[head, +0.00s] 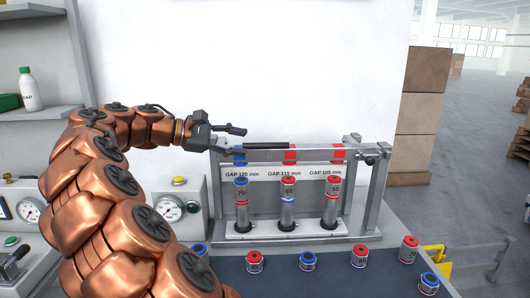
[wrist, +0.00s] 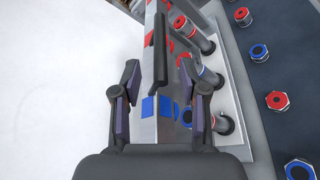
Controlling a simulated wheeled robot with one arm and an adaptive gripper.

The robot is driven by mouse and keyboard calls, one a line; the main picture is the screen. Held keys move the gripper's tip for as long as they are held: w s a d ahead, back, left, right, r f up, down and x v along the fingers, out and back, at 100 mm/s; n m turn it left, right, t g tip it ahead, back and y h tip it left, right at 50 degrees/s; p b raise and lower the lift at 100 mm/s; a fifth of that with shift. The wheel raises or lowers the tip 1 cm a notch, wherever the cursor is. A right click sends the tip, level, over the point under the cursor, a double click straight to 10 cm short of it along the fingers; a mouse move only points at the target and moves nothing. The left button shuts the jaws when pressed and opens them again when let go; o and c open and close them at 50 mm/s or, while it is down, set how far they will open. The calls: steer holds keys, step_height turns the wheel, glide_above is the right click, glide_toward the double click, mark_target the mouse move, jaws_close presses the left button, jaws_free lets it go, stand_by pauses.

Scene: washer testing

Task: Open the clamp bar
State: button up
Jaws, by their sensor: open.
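The clamp bar (head: 310,155) is a grey horizontal bar with blue and red marks, lying across the top of the test stand. A black handle (head: 268,146) runs along it; in the wrist view the handle (wrist: 161,50) stands just beyond my fingertips. My gripper (head: 238,130) is at the bar's left end, above the blue mark. In the wrist view my gripper (wrist: 166,75) is open, with one finger on each side of the bar and nothing held.
Several loose red and blue caps, such as one red cap (head: 255,262), lie on the dark mat (head: 335,281) in front. Pressure gauges (head: 168,209) stand left of the stand. A white wall (head: 250,60) is behind; cardboard boxes (head: 418,120) are stacked at right.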

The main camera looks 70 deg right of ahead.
mark_target(257, 145)
steer(key=shift+x, duration=3.85)
jaws_close()
